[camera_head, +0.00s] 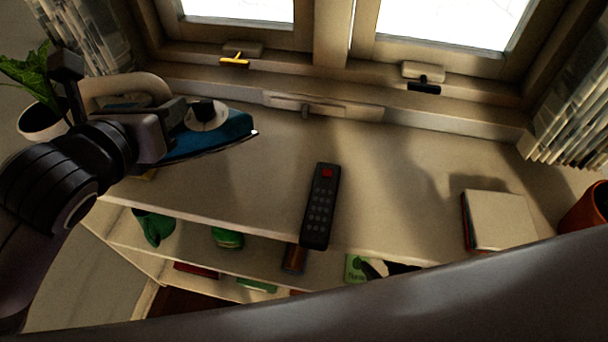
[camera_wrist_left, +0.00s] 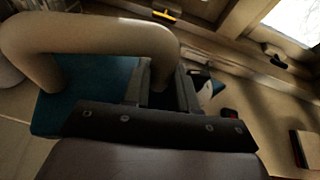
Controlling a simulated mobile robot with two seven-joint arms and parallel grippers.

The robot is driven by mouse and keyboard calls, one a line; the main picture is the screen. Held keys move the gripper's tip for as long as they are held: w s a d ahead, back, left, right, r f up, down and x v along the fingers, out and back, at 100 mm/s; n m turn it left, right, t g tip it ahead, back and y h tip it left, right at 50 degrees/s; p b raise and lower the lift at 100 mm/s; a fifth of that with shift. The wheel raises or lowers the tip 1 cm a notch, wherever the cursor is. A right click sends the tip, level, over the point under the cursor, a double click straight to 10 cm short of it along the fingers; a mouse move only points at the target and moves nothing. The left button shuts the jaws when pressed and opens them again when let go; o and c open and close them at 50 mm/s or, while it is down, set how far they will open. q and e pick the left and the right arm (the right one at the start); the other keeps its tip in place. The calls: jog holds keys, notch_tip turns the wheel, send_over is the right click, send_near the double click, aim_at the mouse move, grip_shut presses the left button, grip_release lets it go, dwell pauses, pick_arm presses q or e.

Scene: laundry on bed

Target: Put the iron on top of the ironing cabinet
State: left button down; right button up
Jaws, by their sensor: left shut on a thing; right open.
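The iron (camera_head: 215,138) is blue with a beige looped handle. In the head view it is at the left, above the left part of a pale shelf top (camera_head: 400,190). My left gripper (camera_head: 176,116) is shut on the iron. In the left wrist view the iron's handle (camera_wrist_left: 95,35) arches over the gripper (camera_wrist_left: 160,92) and its blue body lies behind the dark jaw. I cannot tell whether the iron touches the top. No surface is clearly recognisable as the ironing cabinet. My right gripper is not visible.
A black remote (camera_head: 320,205) lies mid-top, and a pale book (camera_head: 500,220) and orange pot (camera_head: 589,207) are at the right. A potted plant (camera_head: 40,118) stands at the far left. Several small items sit on shelves below. Between remote and book the top is clear.

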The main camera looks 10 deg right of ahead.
aim_at(229, 128)
pick_arm(q)
jog(key=w+d+r+m+g+h+b, duration=0.1)
jog(key=d+r+m+h, duration=0.2)
jog(key=d+r, duration=0.4)
jog(key=shift+w+d+r+m+g+h, duration=0.3)
jog(key=shift+w+d+r+g+h, duration=0.1)
jog(key=shift+r, duration=1.3)
notch_tip(229, 128, down, 20)
jog(key=b, duration=0.3)
jog(key=c, duration=1.2)
grip_release()
jog(key=shift+f, duration=0.35)
jog(key=shift+c, duration=0.2)
jog(key=o, duration=0.4)
jog(key=shift+c, duration=0.2)
jog(key=shift+r, duration=0.15)
